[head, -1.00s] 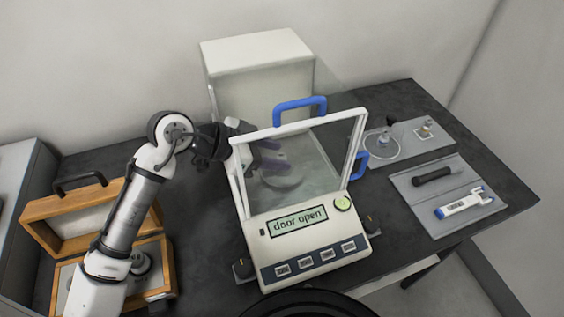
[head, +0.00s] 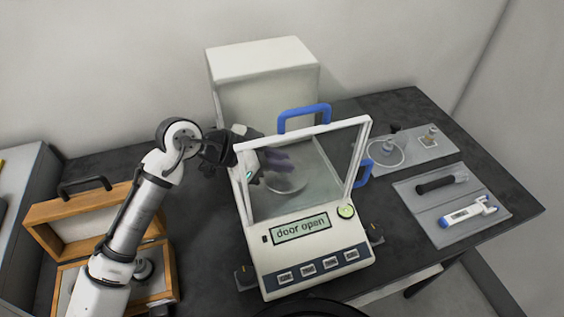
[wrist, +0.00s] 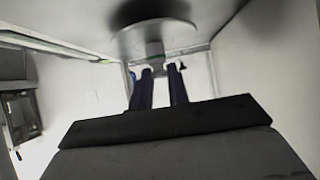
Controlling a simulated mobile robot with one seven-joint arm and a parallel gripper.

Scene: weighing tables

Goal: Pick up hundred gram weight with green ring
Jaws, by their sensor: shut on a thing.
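My gripper (head: 286,160) reaches in from the left behind the glass front of the balance (head: 315,255). Its dark fingers are above the round pan (head: 290,186). In the wrist view the two fingers (wrist: 160,72) are close together, shut on a small grey metal piece (wrist: 154,50), which I take for the weight. It stands out from a wide grey disc (wrist: 130,38). No green ring can be made out, and I cannot tell whether the weight touches the pan. The balance display reads "door open".
A wooden case (head: 60,238) with its lid up stands at the left, a grey knobbed piece (head: 143,268) in it. At right are a grey mat (head: 440,150) with small items and a tray (head: 425,205) with a dark-handled tool and a pipette-like device. A white box (head: 262,65) stands behind.

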